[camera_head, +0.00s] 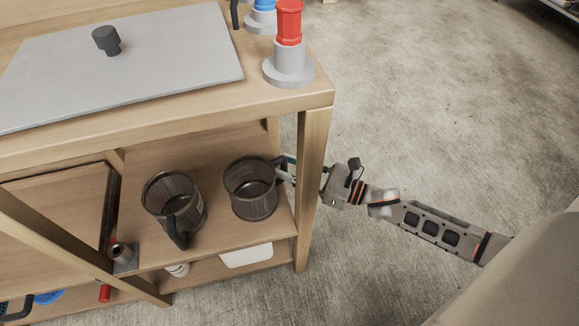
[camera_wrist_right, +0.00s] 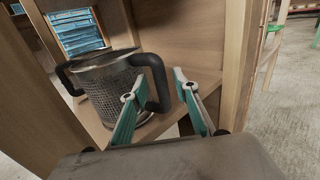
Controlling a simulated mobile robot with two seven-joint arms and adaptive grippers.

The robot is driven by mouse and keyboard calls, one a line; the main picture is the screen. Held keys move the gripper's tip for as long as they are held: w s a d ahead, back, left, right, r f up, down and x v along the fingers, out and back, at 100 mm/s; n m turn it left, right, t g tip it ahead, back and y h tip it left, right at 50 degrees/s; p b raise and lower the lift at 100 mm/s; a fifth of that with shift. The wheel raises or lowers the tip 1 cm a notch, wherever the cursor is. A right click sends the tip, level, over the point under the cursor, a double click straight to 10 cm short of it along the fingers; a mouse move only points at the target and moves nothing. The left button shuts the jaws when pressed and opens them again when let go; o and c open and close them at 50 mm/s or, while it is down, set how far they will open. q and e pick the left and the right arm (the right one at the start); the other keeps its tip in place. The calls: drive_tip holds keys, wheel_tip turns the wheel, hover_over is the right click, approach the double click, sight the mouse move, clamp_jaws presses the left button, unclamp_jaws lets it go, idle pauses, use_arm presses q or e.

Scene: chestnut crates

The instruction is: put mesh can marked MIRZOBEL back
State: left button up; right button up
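Two dark mesh cans stand upright on the middle shelf (camera_head: 150,245) in the head view: a left one (camera_head: 174,195) with its handle toward the front, and a right one (camera_head: 250,190) with its handle at upper right. No MIRZOBEL mark is readable on either. My right gripper (camera_head: 283,170) reaches in past the shelf's right post. In the right wrist view its teal fingers (camera_wrist_right: 160,100) are apart, with a can's (camera_wrist_right: 112,85) dark handle between them; whether they touch it is unclear. My left gripper is not in view.
The wooden post (camera_head: 312,180) stands close to my right gripper. On the top are a grey panel with a knob (camera_head: 130,60) and a red-topped item (camera_head: 289,60). A white box (camera_head: 246,255) lies on the lower shelf. The floor at right is clear.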

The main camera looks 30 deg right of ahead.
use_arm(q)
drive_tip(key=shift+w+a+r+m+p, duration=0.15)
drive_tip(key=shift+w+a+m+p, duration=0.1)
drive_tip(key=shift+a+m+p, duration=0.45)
use_arm(e)
drive_tip(key=v, duration=1.2)
drive_tip(key=shift+r, duration=0.25)
drive_tip(key=shift+r, duration=0.1)
